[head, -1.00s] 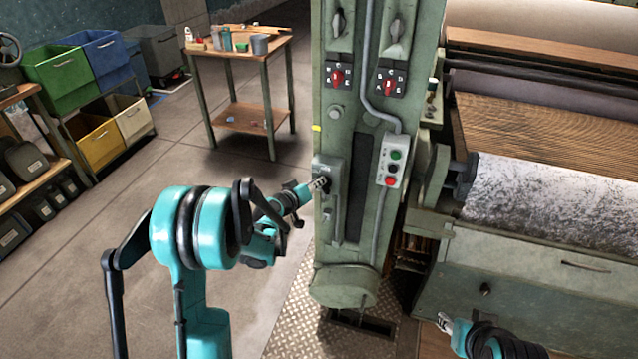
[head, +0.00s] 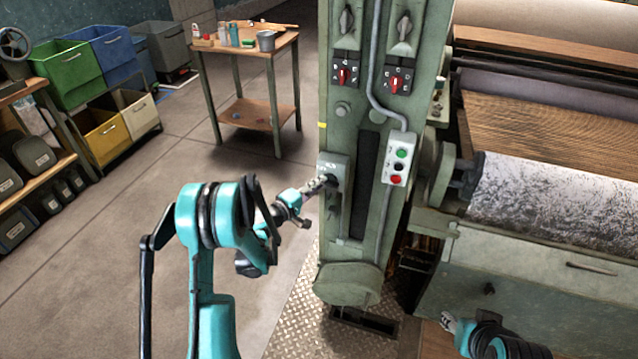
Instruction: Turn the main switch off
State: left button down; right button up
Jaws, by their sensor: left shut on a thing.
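The main switch (head: 333,164) looks like a small grey-green box with a dark knob, low on the left side of the green machine column (head: 352,130). My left gripper (head: 326,182) reaches it from the left and is shut on the switch's knob. The fingertips hide most of the knob, so I cannot read its position. My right gripper (head: 448,322) is low at the right, away from the switch. It is small and partly hidden by its own arm, and I cannot tell whether it is open.
A push-button box (head: 398,160) with green, black and red buttons is right of the switch. Two red selector knobs (head: 343,75) sit higher on the column. A roller machine (head: 560,200) fills the right. A wooden table (head: 245,45) and bins (head: 60,75) stand behind open floor.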

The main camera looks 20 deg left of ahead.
pick_arm(q)
jog(key=shift+f+n, duration=0.2)
jog(key=shift+n, duration=0.3)
jog(key=c, duration=1.6)
grip_release()
notch_tip(320, 180, up, 9)
jog(key=shift+s+d+f, duration=0.1)
jog(key=shift+f, duration=0.05)
jog(key=shift+r, duration=0.7)
